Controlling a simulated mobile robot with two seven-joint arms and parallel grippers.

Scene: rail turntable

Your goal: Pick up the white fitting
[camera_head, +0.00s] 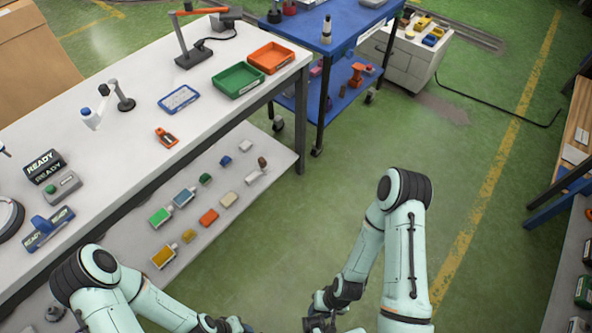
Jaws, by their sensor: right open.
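Several small parts lie on the lower shelf (262,205) of the white workbench. A small whitish part (245,146) lies near its far end, and a cream block (228,199) lies closer to me. I cannot tell which pale part is the white fitting. My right gripper (322,322) is at the bottom edge, partly cut off, open and apart from the shelf parts. My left gripper (236,325) is also at the bottom edge, largely cut off; its jaws cannot be made out.
The white workbench top (130,145) overhangs the shelf and carries a green tray (239,80), an orange tray (270,58) and READY-marked boxes. A blue cart (340,40) stands beyond. Green floor (340,200) is clear between the bench and the right-hand table.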

